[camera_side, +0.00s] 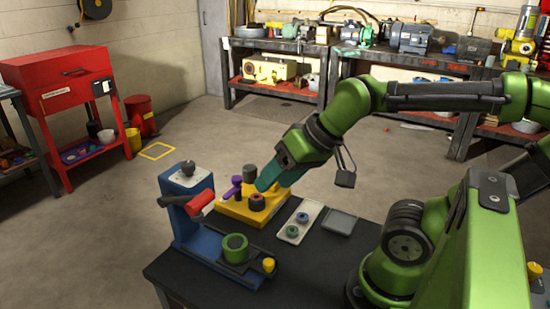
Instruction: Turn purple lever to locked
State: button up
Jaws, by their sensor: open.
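The purple lever (232,188) stands on the left part of the yellow base (232,209) on the dark table. A grey cylinder (250,172) rises just right of the lever, and a dark red-and-black knob (257,202) sits at the front of the base. My gripper (263,184), with teal fingers, is open and hangs over the right side of the yellow base. It is to the right of the lever and apart from it. The gap between the fingers is hard to see from this side. Any lock marking is too small to read.
A blue stand (187,235) with a red handle (200,204) and a green ring (235,246) stands left and in front of the base. A white tray (300,220) with two rings and a grey square tray (339,222) lie to the right. The table (310,280) is bare at the front.

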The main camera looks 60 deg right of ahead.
jog(key=w+d+m+g, duration=0.2)
jog(key=w+d+m, duration=0.15)
jog(key=w, duration=0.45)
jog(key=r+m+g+h, duration=0.2)
jog(key=m+g, duration=0.3)
jog(key=m, duration=1)
send_over(237, 178)
notch_tip(237, 178, down, 17)
jog(key=shift+w+r, duration=0.1)
jog(key=c, duration=1)
jog(key=shift+c, duration=0.2)
